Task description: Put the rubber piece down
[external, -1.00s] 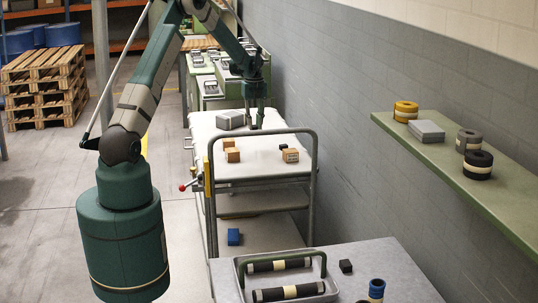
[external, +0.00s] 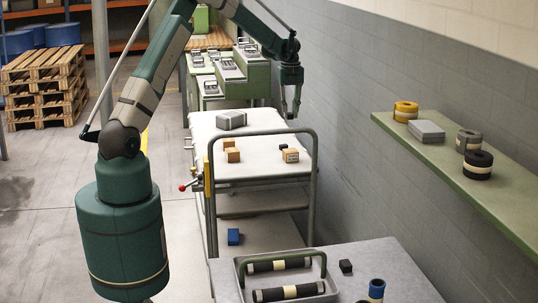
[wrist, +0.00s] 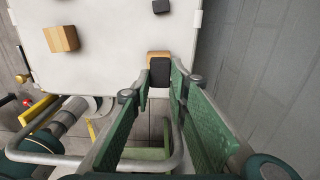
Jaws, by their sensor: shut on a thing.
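My gripper (wrist: 160,72) is shut on a dark rubber piece (wrist: 160,76), held between the fingertips. In the wrist view it overlaps a wooden block (wrist: 158,54) on the white cart top; I cannot tell how high above it is. In the external view my gripper (external: 291,112) hangs above the right side of the cart (external: 262,174), and the held piece is too small to make out there. A small black block (wrist: 161,6) lies on the cart top beyond the wooden block, and it also shows in the external view (external: 283,147).
Another wooden block (external: 232,155) and a grey box (external: 231,120) sit on the cart. The cart's tube handle (external: 314,180) rises at its near side. The wall and a green shelf (external: 450,170) stand to the right. The cart top's middle is clear.

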